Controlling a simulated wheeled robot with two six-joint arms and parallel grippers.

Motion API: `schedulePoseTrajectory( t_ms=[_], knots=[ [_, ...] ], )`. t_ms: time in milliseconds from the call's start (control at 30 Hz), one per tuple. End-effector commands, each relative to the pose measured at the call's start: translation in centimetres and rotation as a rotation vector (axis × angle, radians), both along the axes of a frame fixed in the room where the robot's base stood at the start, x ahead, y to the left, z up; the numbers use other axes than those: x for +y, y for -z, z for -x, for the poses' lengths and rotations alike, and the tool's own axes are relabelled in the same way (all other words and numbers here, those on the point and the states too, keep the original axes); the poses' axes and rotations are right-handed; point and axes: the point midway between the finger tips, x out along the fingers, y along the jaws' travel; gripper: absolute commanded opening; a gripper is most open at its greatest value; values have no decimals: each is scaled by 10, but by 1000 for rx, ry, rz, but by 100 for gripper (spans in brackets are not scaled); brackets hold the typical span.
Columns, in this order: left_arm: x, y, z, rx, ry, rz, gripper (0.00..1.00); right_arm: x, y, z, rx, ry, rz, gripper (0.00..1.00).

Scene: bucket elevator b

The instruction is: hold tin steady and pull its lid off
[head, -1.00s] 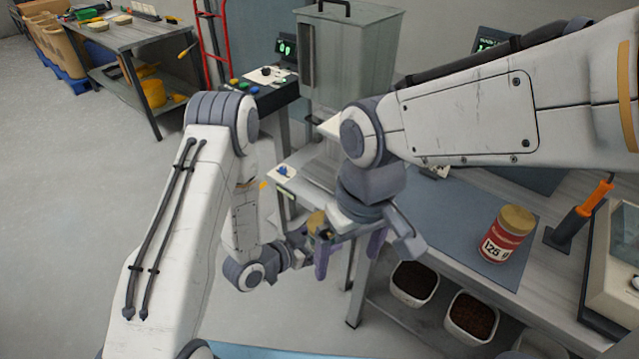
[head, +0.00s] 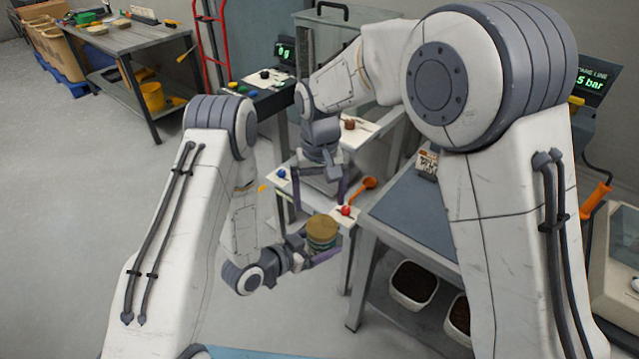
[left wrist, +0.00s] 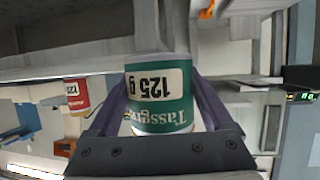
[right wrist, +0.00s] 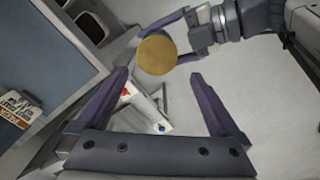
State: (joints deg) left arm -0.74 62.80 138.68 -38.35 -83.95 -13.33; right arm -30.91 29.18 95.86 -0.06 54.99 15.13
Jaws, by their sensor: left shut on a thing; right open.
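My left gripper (head: 318,256) is shut on a green tin (left wrist: 160,95) with a "125 g" label, its fingers on both sides of the tin's body. The tin is held upright in the air, off the left end of the work table. Its tan lid (head: 321,224) sits on top; the right wrist view also shows the lid (right wrist: 157,56) from above. My right gripper (head: 320,201) is open and empty above the tin, fingers pointing down. In the right wrist view its fingertips (right wrist: 158,76) stand apart, with the lid beyond them.
A red tin (left wrist: 76,94) shows in the left wrist view; my right arm hides it in the head view. A blue mat (head: 415,205) covers part of the table, with bins (head: 413,284) below. An orange scoop (head: 363,187) lies behind the tin. Floor at left is clear.

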Motion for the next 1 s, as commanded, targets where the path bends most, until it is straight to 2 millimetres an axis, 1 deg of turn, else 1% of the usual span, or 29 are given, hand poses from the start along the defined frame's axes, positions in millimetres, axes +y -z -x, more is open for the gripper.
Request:
schedulePoseTrajectory(
  t_ms=[33,100,200,333,500,800,833,867,900,967,1000],
  knots=[
    [0,0,0,-1,0,1,40,-1,12,1,5,0,2,100],
    [0,0,0,-1,0,1,40,0,25,1,5,-1,2,100],
    [0,0,0,-1,0,1,40,-1,43,2,5,-1,2,100],
    [0,0,0,-1,0,1,40,0,60,1,3,-1,1,100],
    [0,0,0,-1,0,1,40,0,72,1,2,-1,1,100],
    [-1,-2,-1,-7,2,4,40,0,75,1,2,-1,0,100],
    [-1,-2,-1,-7,2,4,40,0,75,1,3,-1,0,96],
    [-1,-2,-1,-8,2,5,40,0,75,2,3,-1,0,85],
    [-1,-2,-1,-8,2,4,40,0,75,2,3,0,0,69],
    [-1,-3,-1,-8,2,4,40,0,75,2,3,-1,-1,46],
    [-1,-2,-1,-8,2,5,40,0,75,2,3,-1,0,31]
  ],
)
